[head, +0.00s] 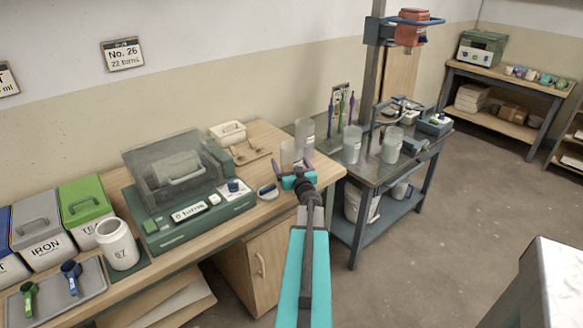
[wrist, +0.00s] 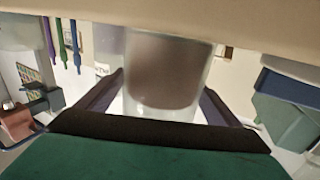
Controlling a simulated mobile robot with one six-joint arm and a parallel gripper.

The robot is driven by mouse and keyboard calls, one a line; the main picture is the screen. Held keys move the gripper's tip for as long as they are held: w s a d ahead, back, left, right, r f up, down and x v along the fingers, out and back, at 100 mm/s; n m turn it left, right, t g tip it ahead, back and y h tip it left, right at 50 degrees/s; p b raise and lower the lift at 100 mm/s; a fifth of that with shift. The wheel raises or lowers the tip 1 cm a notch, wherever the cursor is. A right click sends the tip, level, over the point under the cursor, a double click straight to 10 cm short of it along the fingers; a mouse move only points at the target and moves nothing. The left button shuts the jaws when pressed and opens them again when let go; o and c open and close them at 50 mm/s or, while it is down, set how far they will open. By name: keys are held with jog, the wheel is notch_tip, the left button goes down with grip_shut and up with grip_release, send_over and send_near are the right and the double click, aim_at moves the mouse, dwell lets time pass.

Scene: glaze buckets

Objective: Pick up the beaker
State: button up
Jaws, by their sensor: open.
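A clear, translucent beaker (head: 289,150) stands near the right end of the wooden bench. It looks brownish through its wall in the wrist view (wrist: 165,75); I cannot tell whether that is its contents. My gripper (head: 293,169) is open, with its two dark fingers on either side of the beaker. In the wrist view my gripper (wrist: 162,92) has the beaker between its fingers, and a small gap seems to show at the sides. The beaker's lower part is partly hidden by my gripper in the head view.
Another translucent beaker (head: 304,134) stands close behind. Two frosted containers (head: 352,146) (head: 391,146) stand on the grey table at right. A small white-and-blue item (head: 268,191) lies left of my gripper. A green machine with a clear cover (head: 165,170) fills the bench further left.

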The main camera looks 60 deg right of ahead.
jog(key=shift+w+d, duration=0.3)
jog(key=shift+w, duration=0.1)
jog(key=shift+c, duration=0.2)
jog(key=c, duration=1.5)
jog(key=shift+r, duration=0.2)
